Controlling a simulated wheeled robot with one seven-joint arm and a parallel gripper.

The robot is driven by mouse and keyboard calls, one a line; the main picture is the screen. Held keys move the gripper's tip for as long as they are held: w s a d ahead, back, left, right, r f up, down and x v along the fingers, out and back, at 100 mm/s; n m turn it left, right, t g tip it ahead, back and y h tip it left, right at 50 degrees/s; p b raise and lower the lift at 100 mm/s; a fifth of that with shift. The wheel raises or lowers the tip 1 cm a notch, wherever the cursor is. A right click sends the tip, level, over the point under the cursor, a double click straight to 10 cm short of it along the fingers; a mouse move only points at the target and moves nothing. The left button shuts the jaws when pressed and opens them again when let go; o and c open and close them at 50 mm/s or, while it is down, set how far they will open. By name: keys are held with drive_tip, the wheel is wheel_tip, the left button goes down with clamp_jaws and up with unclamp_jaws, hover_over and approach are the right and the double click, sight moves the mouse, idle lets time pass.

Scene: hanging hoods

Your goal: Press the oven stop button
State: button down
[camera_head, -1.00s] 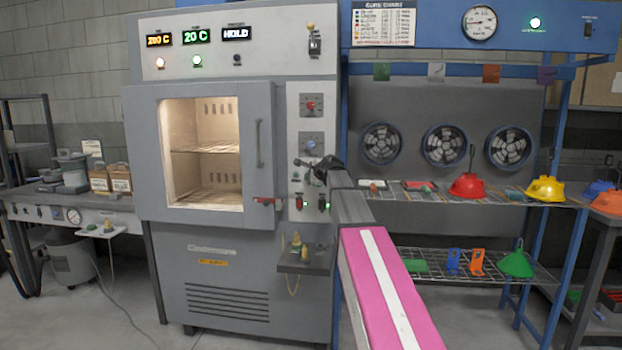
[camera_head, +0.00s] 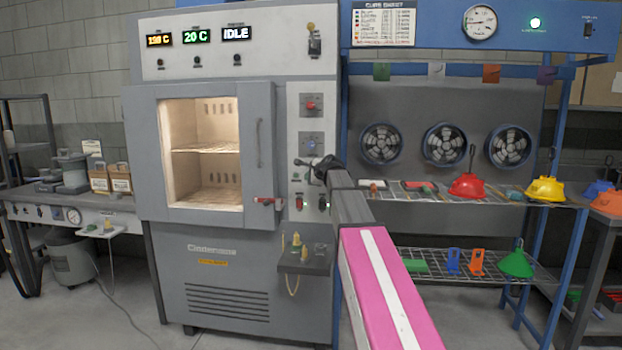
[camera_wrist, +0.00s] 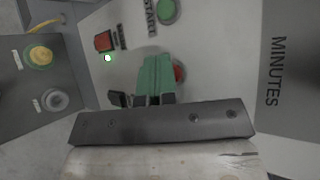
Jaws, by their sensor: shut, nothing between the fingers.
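The oven (camera_head: 215,280) is a grey cabinet. Its displays read about 198 C, 20 C and IDLE (camera_head: 235,33), and the indicator lamps below them look unlit. In the wrist view a red button (camera_wrist: 180,73), which looks like the stop button, shows partly beside my gripper's fingers, which hide the rest. My gripper (camera_wrist: 158,62) is shut and empty, with its green fingertips at or very close to this button; contact cannot be told. A green button (camera_wrist: 167,12) with a START label sits beyond it. In the head view my gripper (camera_head: 306,165) is at the oven's right control panel.
A red switch (camera_wrist: 103,41) with a lit green lamp (camera_wrist: 107,57) is left of the fingers. A small shelf (camera_head: 306,266) juts out below the panel. A wire rack with red (camera_head: 467,187) and yellow hoods (camera_head: 545,189) stands to the right.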

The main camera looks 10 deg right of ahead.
drive_tip(key=shift+s+a, duration=0.2)
drive_tip(key=shift+s, duration=0.4)
drive_tip(key=shift+s, duration=0.1)
drive_tip(key=s, duration=0.1)
drive_tip(key=s+a, duration=0.1)
drive_tip(key=s, duration=0.2)
drive_tip(key=shift+s+a, duration=0.3)
drive_tip(key=shift+f, duration=0.1)
idle(0.4)
drive_tip(key=s+f+n+g, duration=0.2)
drive_tip(key=s+f, duration=0.2)
drive_tip(key=f, duration=0.4)
drive_tip(key=s+f+n+g, duration=0.1)
drive_tip(key=s+f+n, duration=0.2)
drive_tip(key=f, duration=0.5)
drive_tip(key=s+f+n+g+h, duration=0.4)
drive_tip(key=s+f+n+g, duration=0.5)
drive_tip(key=s+f, duration=1.9)
drive_tip(key=n, duration=0.3)
drive_tip(key=shift+d+f+h, duration=0.15)
drive_tip(key=shift+d+h, duration=0.25)
